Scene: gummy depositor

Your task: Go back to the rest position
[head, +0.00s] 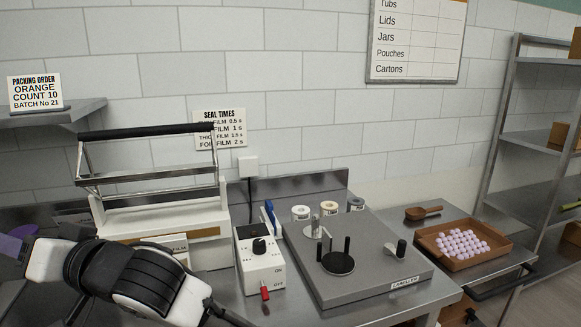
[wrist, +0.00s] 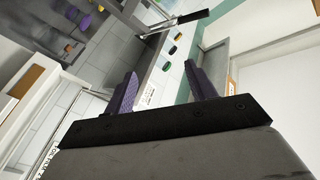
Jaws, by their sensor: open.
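My gripper (wrist: 160,76) shows in the wrist view with its two purple fingers spread apart and nothing between them. In the head view, part of my gripper (head: 14,246) shows at the left edge, with a purple finger beside the white wrist. My arm stretches across the lower left, in front of the bench and left of the control box. The fingers touch nothing that I can make out. The far side of the gripper is cut off by the frame edge.
A sealing machine (head: 160,225) stands behind my arm. A white control box (head: 260,262) with a red switch and a grey labeller (head: 350,270) are to the right. A brown tray (head: 470,262) of pale gummies and a scoop (head: 423,213) lie further right, before a metal shelf rack (head: 508,135).

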